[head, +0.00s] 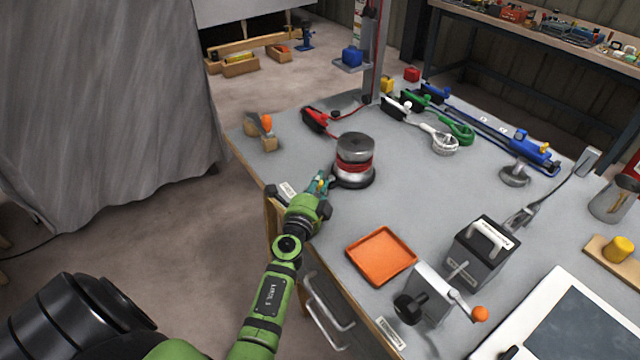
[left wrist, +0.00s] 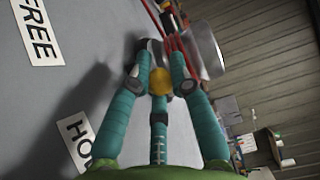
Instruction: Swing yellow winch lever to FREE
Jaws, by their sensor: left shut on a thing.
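The winch (head: 355,146), a silver drum with red line around it on a dark base, stands near the table's left edge. It also shows in the left wrist view (left wrist: 204,52). My left gripper (head: 322,181) reaches the winch's near-left side. In the left wrist view, its teal fingers are shut around the yellow end of the lever (left wrist: 160,82); the rest of the lever is mostly hidden. A white FREE label (left wrist: 38,30) lies at upper left there, and a partly covered label reading "HO" (left wrist: 75,138) lies lower, near the left finger. My right gripper is not in view.
An orange tray (head: 381,256), a dark box with a handle (head: 482,252) and a cranked device (head: 440,295) stand at the near right. A wood-and-metal tool (head: 262,132) lies left of the winch. Coloured clamps and cables lie behind. The table middle is clear.

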